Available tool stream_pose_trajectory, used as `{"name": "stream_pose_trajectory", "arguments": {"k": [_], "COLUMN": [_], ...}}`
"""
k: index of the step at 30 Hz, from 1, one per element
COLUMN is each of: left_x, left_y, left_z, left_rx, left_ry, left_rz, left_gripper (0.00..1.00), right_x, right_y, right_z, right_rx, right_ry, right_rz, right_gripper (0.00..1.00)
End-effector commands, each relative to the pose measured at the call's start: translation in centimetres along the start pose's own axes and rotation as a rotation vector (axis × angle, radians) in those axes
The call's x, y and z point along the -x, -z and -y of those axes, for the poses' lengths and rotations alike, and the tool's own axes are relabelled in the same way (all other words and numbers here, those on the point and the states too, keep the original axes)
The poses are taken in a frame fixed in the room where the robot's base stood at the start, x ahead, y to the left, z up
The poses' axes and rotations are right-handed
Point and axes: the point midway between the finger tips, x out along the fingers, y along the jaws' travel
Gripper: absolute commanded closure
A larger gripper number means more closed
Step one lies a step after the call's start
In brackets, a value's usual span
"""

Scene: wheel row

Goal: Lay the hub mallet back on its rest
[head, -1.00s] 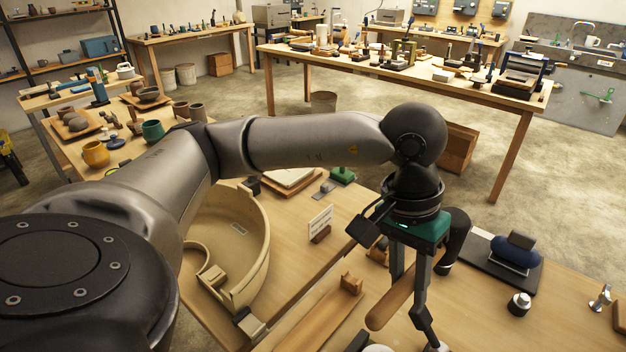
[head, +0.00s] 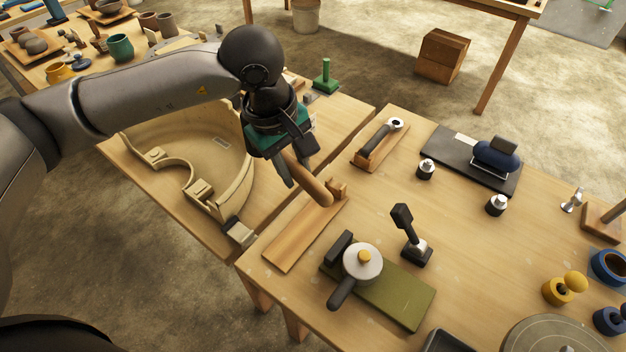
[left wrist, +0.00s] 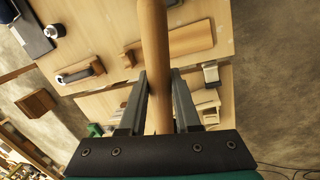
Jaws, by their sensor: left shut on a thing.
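My left gripper (head: 285,178) is shut on the hub mallet's wooden handle (head: 312,185) and holds it tilted. The handle also runs between the two fingers (left wrist: 158,105) in the left wrist view, its end beyond the top edge. I cannot make out the mallet's head at the gripper. A long wooden board with an upright end block, seemingly the mallet rest (head: 298,238), lies on the table below the handle. It also shows in the left wrist view (left wrist: 192,38). In the head view the handle's free end appears close to the end block; their gap is unclear. My right gripper is out of view.
A tool in a wooden cradle (head: 372,155) lies behind the rest. A black-handled lever (head: 408,235) stands to the right. A round white piece (head: 362,262) sits on a green board (head: 402,300) in front. A curved wooden basin (head: 200,160) is at left.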

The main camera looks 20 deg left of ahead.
Motion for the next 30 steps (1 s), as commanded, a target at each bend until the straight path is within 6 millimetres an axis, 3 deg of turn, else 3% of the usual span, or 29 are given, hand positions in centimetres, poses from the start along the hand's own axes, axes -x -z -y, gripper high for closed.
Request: {"name": "stream_pose_trajectory", "arguments": {"k": [21,30], "left_x": [-8.5,-10.3], "left_y": [1.7,1.9], "left_z": [-3.3,-3.8], "left_rx": [1.393,1.742], "left_ry": [-0.057,-0.08], "left_rz": [-0.258,-0.326], "left_gripper": [1.0,1.0], "right_x": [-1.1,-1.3], "right_y": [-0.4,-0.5], "right_z": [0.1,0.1], "right_rx": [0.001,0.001], "right_ry": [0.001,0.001], "right_rz": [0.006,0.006], "right_gripper": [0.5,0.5]}}
